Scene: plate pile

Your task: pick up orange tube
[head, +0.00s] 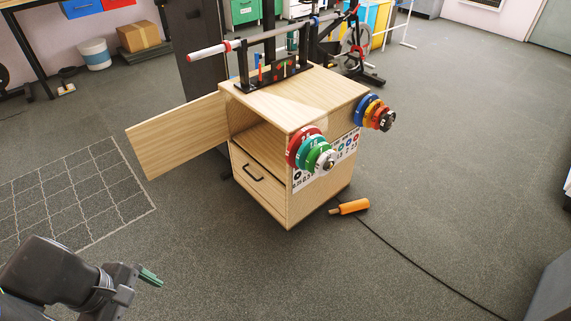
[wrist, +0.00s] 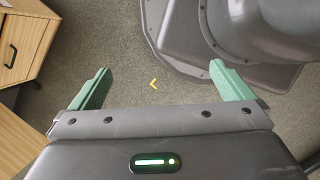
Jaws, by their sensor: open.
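The orange tube (head: 352,207) lies on the grey floor just right of the wooden cabinet's foot in the head view. It has a small tan end on its left. My gripper (head: 152,276) is at the lower left of the head view, well apart from the tube. The tube does not show in the wrist view.
A wooden cabinet (head: 262,208) with its door (head: 178,136) swung open stands in the middle, with coloured weight plates (head: 306,148) on its side. A black cable (head: 420,264) runs along the floor past the tube.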

